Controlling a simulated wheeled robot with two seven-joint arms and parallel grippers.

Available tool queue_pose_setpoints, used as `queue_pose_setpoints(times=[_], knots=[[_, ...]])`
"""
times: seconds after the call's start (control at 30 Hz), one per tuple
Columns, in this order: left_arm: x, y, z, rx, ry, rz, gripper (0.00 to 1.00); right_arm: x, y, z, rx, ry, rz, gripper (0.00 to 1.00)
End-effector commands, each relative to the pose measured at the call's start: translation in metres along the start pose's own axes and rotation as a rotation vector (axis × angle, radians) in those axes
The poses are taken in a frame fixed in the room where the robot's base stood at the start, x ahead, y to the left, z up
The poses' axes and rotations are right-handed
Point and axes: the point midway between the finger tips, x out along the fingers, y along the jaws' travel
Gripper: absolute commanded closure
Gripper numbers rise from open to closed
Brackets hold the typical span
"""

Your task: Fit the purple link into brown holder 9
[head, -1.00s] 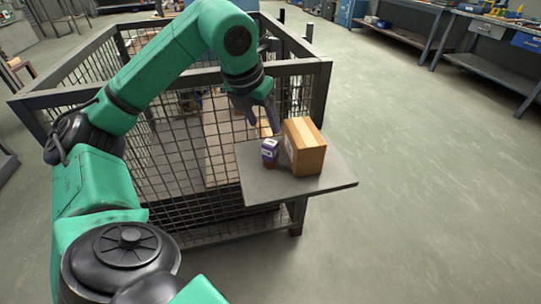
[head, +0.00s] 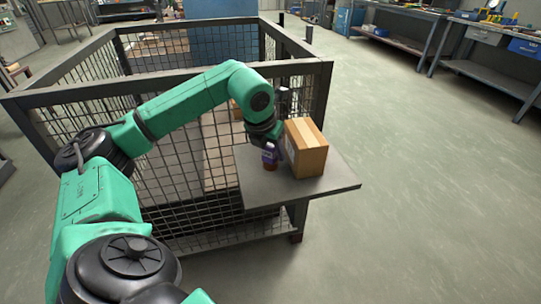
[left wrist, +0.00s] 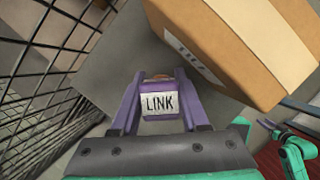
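The purple link (head: 270,152) stands on the grey shelf at the side of the mesh cage, left of the cardboard box. It has a purple upper part, a white label and a brown lower part. In the left wrist view its label (left wrist: 160,103) reads LINK. My left gripper (head: 266,142) is down at the link, its purplish fingers (left wrist: 159,88) on either side of it. I cannot tell whether they press on it. I cannot make out brown holder 9.
A cardboard box (head: 309,150) stands close to the right of the link and gripper. The grey shelf (head: 318,187) is bare in front. The mesh cage (head: 185,165) has a dark frame and is close on the left. Benches (head: 482,75) stand far off at the right.

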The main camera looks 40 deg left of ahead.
Motion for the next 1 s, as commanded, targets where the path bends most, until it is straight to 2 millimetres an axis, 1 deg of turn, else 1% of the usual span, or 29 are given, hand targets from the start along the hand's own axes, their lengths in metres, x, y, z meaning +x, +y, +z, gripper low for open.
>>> queue_pose_setpoints(times=[0.37, 0.47, 0.53, 0.67, 0.77, 0.87, 0.9, 1.0], knots=[[-0.003, 0.000, 0.002, 0.000, -0.002, 0.000, 1.00, -0.001, 0.000, -0.001, -0.001, 0.003, -0.001, 0.50], [-0.011, 0.000, 0.005, -0.001, -0.003, -0.001, 1.00, -0.002, 0.000, -0.002, -0.002, 0.009, -0.001, 0.50], [-0.021, -0.001, 0.010, 0.000, -0.004, -0.002, 1.00, 0.004, 0.001, 0.009, -0.004, -0.005, 0.003, 0.50], [-0.051, -0.001, 0.022, 0.000, -0.006, -0.004, 1.00, 0.011, 0.003, 0.024, -0.010, -0.011, 0.005, 0.50], [-0.081, -0.001, 0.035, 0.000, -0.008, -0.005, 1.00, 0.017, 0.004, 0.041, -0.019, -0.015, 0.006, 0.50], [-0.114, -0.001, 0.048, 0.001, -0.008, -0.006, 1.00, 0.021, 0.005, 0.065, -0.030, -0.019, 0.009, 0.50], [-0.128, -0.001, 0.054, 0.000, -0.009, -0.006, 1.00, 0.022, 0.006, 0.077, -0.036, -0.022, 0.009, 0.50], [-0.157, -0.001, 0.066, 0.000, -0.006, -0.005, 1.00, 0.024, 0.008, 0.103, -0.048, -0.025, 0.010, 0.50]])
